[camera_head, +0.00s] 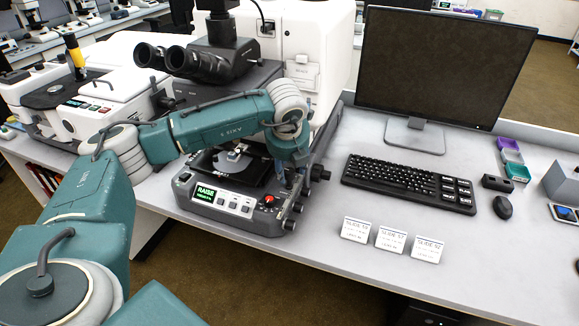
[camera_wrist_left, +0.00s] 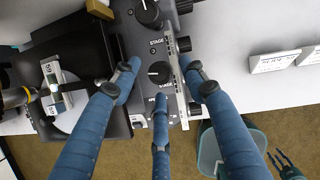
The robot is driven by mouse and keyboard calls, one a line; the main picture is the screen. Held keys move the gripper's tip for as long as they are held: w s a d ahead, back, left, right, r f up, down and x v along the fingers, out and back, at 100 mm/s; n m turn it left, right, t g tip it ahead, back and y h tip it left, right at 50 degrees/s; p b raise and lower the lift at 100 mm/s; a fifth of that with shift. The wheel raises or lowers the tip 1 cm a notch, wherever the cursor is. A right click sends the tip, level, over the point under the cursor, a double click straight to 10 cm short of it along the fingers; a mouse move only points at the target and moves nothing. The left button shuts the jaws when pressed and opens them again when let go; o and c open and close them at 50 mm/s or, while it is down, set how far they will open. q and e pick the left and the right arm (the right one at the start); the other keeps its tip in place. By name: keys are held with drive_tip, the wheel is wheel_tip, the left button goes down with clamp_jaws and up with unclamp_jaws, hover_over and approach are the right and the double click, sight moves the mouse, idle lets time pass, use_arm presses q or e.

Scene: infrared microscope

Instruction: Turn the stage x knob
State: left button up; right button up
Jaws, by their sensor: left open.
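The infrared microscope (camera_head: 235,205) stands on the bench with a lit green display and a dark stage (camera_head: 232,165). In the left wrist view, two black knobs, an upper one (camera_wrist_left: 148,12) and a lower one (camera_wrist_left: 158,73), sit on its side panel near STAGE labels. I cannot read which is the stage x knob. My left gripper (camera_head: 289,182) is at the microscope's right side, partly hidden by its wrist. In the wrist view its three blue fingers (camera_wrist_left: 158,98) are spread around the lower knob, with nothing gripped. Contact cannot be told.
More black knobs (camera_wrist_left: 183,44) stick out from the panel's edge. Three slide cards (camera_head: 390,238) stand on the bench to the right, near the keyboard (camera_head: 408,182) and monitor (camera_head: 440,70). What looks like my right gripper (camera_wrist_left: 287,164) shows small, low in the wrist view.

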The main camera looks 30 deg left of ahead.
use_arm(q)
drive_tip(key=shift+w+a+f, duration=0.1)
drive_tip(key=shift+w+f, duration=0.1)
drive_tip(key=shift+f, duration=0.4)
